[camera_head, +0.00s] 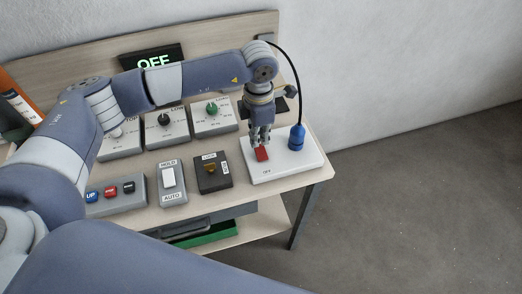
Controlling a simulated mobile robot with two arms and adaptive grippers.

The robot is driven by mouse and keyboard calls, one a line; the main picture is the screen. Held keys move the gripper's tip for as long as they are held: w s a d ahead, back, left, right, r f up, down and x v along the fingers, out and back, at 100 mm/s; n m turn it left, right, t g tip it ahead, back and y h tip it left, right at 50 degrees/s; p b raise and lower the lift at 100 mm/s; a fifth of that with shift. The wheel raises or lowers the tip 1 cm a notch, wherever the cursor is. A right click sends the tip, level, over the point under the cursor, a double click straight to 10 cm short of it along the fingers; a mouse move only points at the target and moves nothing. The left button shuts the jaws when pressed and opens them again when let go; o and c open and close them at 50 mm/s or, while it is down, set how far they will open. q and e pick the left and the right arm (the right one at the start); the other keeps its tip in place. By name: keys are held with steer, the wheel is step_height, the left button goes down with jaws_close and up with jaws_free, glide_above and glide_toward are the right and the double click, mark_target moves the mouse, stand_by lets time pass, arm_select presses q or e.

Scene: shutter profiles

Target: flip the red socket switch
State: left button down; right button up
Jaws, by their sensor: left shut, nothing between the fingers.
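The red socket switch (262,154) sits on a white socket panel (280,168) at the right end of the bench. A blue plug (297,137) with a black cable stands on the same panel, right of the switch. My left gripper (261,143) is shut and empty. It points down directly over the switch, with its fingertips at or very near the switch's far end. I cannot tell whether they touch. The gripper hides part of the switch. My right gripper is not in view.
The wooden bench (234,203) also carries a black key box (213,172), a HOLD/AUTO switch box (172,184), a push-button box (117,195) and dial boxes (214,117) behind. A display (153,62) on the back board reads OFF. Open floor lies to the right.

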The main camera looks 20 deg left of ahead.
arm_select(q)
steer(key=shift+f+b, duration=0.95)
steer(key=shift+f, duration=0.1)
stand_by(0.4)
steer(key=shift+r+p, duration=1.6)
steer(key=shift+r, duration=1.95)
